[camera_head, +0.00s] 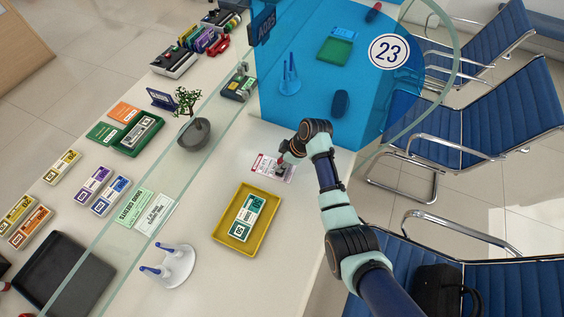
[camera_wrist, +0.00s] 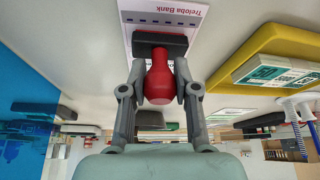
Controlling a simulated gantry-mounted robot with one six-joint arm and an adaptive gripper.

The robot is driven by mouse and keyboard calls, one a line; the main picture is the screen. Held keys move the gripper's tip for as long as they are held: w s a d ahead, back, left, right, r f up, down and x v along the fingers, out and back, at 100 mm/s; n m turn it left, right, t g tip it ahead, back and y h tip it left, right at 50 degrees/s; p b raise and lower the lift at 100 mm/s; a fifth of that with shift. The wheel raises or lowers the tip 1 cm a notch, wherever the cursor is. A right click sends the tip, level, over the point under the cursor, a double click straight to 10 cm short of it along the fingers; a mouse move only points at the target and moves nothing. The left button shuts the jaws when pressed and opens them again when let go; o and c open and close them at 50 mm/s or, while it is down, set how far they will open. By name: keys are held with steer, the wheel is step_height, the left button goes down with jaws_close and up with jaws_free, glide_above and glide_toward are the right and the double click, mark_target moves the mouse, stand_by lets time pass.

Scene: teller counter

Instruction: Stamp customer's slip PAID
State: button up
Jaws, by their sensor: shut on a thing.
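My gripper (camera_wrist: 158,88) is shut on the red handle of a stamp (camera_wrist: 158,78) with a dark rectangular base (camera_wrist: 160,42). In the head view my gripper (camera_head: 284,160) is low over the counter, and the stamp is small there. The customer's slip (camera_head: 266,167) is a white and pink paper lying on the counter. In the wrist view the slip (camera_wrist: 165,14) shows "Treloba Bank" print, and the stamp base overlaps it. I cannot tell whether the base touches the paper. Part of the slip is hidden by the stamp.
A yellow tray (camera_head: 219,232) with green banknote bundles (camera_head: 247,217) stands near the slip. A pen stand (camera_head: 177,268) is in front. A glass screen (camera_head: 147,196) crosses the counter, and a blue partition (camera_head: 308,106) rises behind my arm.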

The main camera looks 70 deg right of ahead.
stand_by(0.3)
step_height(320, 180, up, 7)
steer(key=p, duration=0.7)
steer(key=shift+a, duration=0.1)
